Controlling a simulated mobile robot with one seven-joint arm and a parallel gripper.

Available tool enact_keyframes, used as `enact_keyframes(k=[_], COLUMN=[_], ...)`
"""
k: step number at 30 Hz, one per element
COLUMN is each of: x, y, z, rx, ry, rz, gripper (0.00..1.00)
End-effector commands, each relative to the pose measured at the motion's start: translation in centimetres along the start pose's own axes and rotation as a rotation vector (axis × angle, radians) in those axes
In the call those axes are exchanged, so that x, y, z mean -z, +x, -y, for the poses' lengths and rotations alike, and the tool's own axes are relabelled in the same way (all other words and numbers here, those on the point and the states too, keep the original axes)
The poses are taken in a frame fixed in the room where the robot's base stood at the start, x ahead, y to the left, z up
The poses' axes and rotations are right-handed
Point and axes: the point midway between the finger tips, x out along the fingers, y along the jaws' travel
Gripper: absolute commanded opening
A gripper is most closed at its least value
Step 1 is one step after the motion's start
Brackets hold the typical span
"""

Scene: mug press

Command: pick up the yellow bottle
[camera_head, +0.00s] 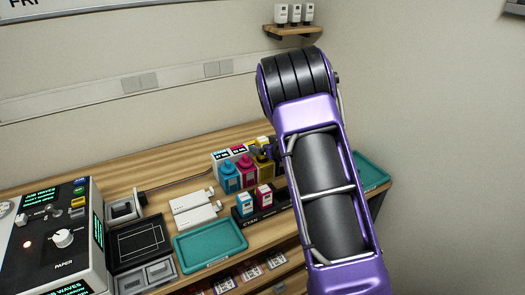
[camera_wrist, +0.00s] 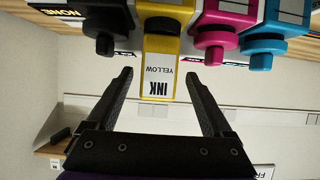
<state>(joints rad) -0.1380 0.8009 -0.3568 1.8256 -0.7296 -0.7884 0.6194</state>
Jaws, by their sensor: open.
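The yellow bottle (camera_wrist: 161,70) with a white "INK YELLOW" label is in the middle of the wrist view, which is upside down. It lies between the lines of my two fingers. My gripper (camera_wrist: 160,76) is open and empty, with one finger to each side of the bottle; I cannot tell whether the fingertips reach it.
Beside it stand a magenta bottle (camera_head: 246,174) and a cyan bottle (camera_head: 228,180); a black one (camera_wrist: 105,18) is on its other side. Smaller cyan (camera_head: 244,205) and magenta (camera_head: 265,197) bottles stand in front. A teal tray (camera_head: 211,241) lies nearer.

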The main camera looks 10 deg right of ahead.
Motion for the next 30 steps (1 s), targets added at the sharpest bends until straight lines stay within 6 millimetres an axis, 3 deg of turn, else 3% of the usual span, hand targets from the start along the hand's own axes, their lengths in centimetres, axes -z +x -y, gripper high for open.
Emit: enact_keyframes(k=[9,17,20,30], x=[0.1,0.2,0.2,0.2], y=[4.1,4.4,4.3,4.3], z=[-0.2,-0.2,-0.2,-0.2], rx=[0.0,0.0,0.0,0.0], ry=[-0.001,0.0,0.0,0.0], rz=[0.001,0.0,0.0,0.0], gripper=[0.85,0.85,0.71,0.09])
